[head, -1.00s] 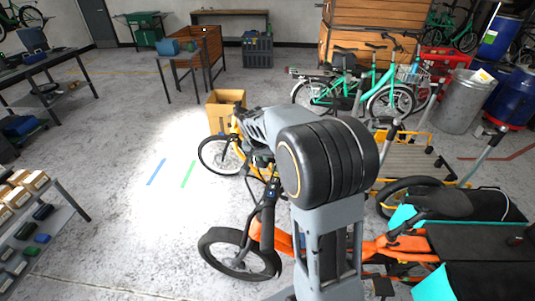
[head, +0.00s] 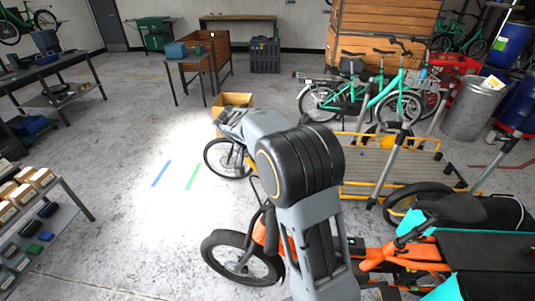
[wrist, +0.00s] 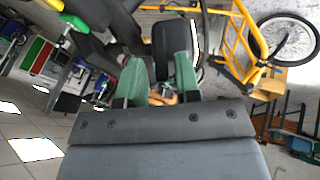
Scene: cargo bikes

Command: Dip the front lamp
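An orange cargo bike (head: 375,262) stands at the lower right in the head view. Its front wheel (head: 242,258) shows left of my arm, which covers part of the bike's front. I cannot make out the front lamp itself; a bright pool of light (head: 170,205) lies on the floor ahead of the wheel. In the wrist view my gripper (wrist: 160,78) has its two green fingers apart. A dark rounded part and a bit of orange show beyond and between them; I cannot tell which part this is. The fingers are hidden in the head view.
A yellow cargo bike with a wooden deck (head: 385,172) stands behind the orange one. A cardboard box (head: 235,101) is behind its front wheel. Shelves with small boxes (head: 30,225) stand at the left. The lit floor between is clear.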

